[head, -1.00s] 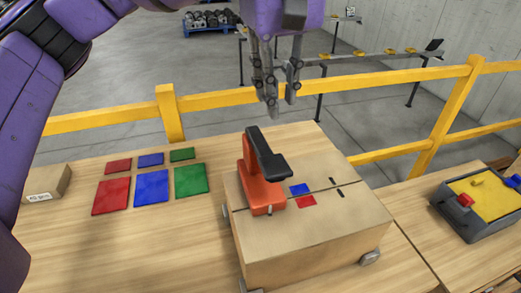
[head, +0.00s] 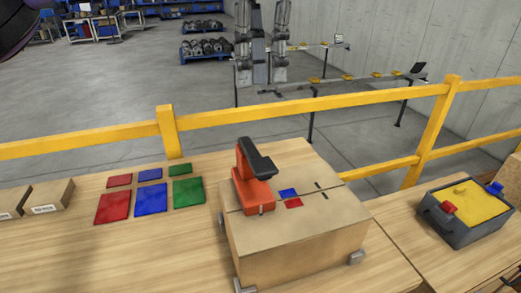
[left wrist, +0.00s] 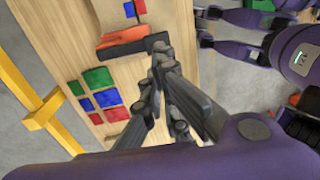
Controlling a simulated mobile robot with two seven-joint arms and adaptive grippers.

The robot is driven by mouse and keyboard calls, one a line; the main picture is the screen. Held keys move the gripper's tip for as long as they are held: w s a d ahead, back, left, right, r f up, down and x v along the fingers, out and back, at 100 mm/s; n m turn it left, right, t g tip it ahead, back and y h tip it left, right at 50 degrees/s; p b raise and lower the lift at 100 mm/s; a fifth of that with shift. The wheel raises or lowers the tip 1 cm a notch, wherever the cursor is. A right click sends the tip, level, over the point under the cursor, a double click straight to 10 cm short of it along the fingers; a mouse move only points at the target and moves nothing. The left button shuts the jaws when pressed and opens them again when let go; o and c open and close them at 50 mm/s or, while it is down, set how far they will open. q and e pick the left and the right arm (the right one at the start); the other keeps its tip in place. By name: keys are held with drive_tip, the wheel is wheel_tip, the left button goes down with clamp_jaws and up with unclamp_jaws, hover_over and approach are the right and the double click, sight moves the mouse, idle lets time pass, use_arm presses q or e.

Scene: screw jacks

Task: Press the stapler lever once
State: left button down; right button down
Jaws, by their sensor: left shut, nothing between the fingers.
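The stapler has a red-orange body (head: 252,196) and a black lever (head: 257,157). It stands on the cardboard box in the middle of the head view. In the left wrist view, the stapler's orange body (left wrist: 122,49) shows at upper left, with the fingertips near its dark end. My right gripper cannot be made out.
The cardboard box (head: 290,245) bears red and blue patches. Red, blue and green tiles (head: 151,199) lie left of it on the wooden table (head: 150,260). Small boxes (head: 53,195) stand far left. A grey bin with yellow contents (head: 468,212) stands right. A yellow rail (head: 310,105) runs behind.

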use_arm(q)
drive_tip(key=shift+s, duration=0.15)
approach(263, 167)
drive_tip(key=f, duration=0.6)
drive_tip(key=shift+s+d+p, duration=0.1)
drive_tip(key=shift+s+p, duration=0.15)
drive_tip(key=shift+p, duration=0.05)
drive_tip(key=shift+f, duration=0.35)
